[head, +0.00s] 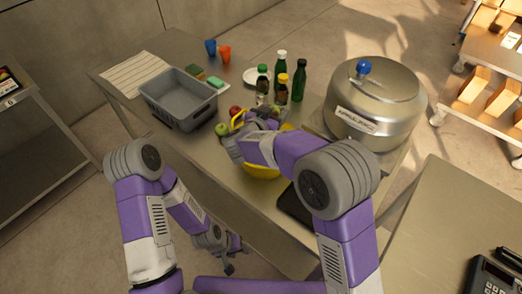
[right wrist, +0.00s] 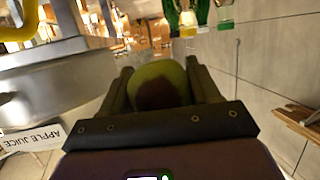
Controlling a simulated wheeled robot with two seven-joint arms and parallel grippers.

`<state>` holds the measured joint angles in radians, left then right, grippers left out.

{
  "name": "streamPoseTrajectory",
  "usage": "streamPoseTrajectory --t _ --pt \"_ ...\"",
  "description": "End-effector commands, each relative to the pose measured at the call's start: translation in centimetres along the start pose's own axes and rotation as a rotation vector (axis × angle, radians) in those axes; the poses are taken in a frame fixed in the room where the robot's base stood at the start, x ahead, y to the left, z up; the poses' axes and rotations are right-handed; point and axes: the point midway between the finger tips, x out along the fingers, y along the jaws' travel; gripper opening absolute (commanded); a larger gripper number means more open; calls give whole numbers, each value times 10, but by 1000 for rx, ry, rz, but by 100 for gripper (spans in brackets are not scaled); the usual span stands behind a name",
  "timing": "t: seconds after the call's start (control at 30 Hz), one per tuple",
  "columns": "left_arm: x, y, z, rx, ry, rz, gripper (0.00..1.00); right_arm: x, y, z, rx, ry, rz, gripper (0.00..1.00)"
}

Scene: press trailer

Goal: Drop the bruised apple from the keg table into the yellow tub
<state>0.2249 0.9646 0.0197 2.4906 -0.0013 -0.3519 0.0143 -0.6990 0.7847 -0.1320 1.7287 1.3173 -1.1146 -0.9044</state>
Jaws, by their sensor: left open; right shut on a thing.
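My right gripper (head: 236,142) is shut on a green apple (right wrist: 160,82) with a dark brown bruise, which shows between its fingers in the right wrist view. In the head view my right forearm and gripper are over the yellow tub (head: 262,173) and hide most of it; only part of its yellow side shows clearly. A green apple (head: 222,129) shows beside the gripper; I cannot tell whether it is the held one. My left gripper (head: 229,262) is open and empty, low in front of the table.
A steel keg (head: 375,100) stands at the table's right. A grey bin (head: 180,97) is at the left, with a red apple (head: 235,110) to its right. Several bottles (head: 299,80) and a white plate (head: 256,75) are behind. A dark flat item (head: 295,205) lies at the front edge.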

Motion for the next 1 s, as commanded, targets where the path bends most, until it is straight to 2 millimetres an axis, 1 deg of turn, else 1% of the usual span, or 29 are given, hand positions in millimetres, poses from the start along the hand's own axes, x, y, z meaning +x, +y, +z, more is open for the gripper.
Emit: streamPoseTrajectory --t 0.07,0.1,0.17,0.2,0.27,0.5,0.6,0.67,0.9,1.0 --pt "-1 0 0 0 0 0 43 0 0 -1 1 1 0 29" --pt "-1 0 0 0 0 0 43 0 0 -1 1 1 0 67" --pt "-1 0 0 0 0 0 43 0 0 -1 1 1 0 76" --pt "-1 0 0 0 0 0 43 0 0 -1 1 1 0 82" --pt "0 0 0 0 0 0 43 0 0 -1 0 0 0 91" --pt "0 0 0 0 0 0 43 0 0 0 0 0 0 91" --pt "-1 0 0 0 0 0 43 -5 0 0 0 0 -2 91" --pt "-2 1 0 0 0 0 43 -11 -1 -1 0 0 -2 91" --pt "-5 2 0 0 0 0 43 -52 -1 -2 0 0 -3 91" --pt "-6 2 0 0 0 0 43 -65 -1 -1 0 0 -2 91"
